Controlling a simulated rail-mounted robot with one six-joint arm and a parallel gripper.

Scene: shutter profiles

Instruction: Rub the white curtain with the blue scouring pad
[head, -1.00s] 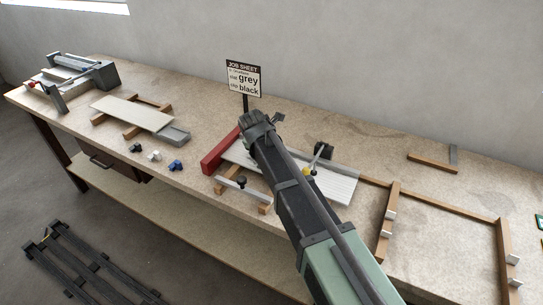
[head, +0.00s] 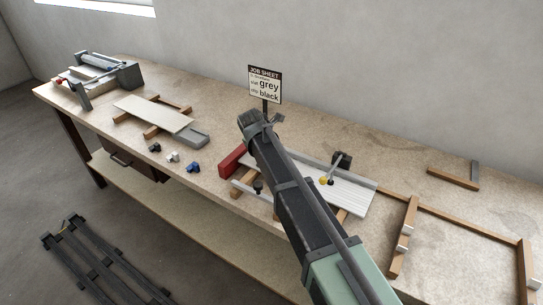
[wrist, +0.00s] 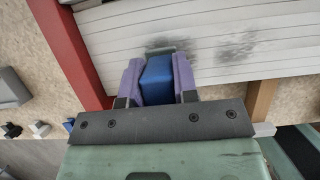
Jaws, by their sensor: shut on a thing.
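The white curtain (head: 352,199) is a panel of pale slats lying on the bench, partly hidden by my arm in the head view. In the wrist view the white curtain (wrist: 215,25) fills the upper part and bears two dark grey smudges (wrist: 238,46). My gripper (wrist: 157,70) has purple fingers shut on the blue scouring pad (wrist: 157,86). The pad is over the slats, its far edge at the left smudge; I cannot tell whether it touches them. The gripper and pad are hidden behind my arm in the head view.
A red block (head: 232,158) borders the curtain's left end. A black clamp with a yellow part (head: 324,181) stands on its right part. A job sheet sign (head: 265,85) stands behind. Small knobs (head: 173,157) and a grey tray (head: 192,137) lie left. Wooden frame pieces (head: 404,236) lie right.

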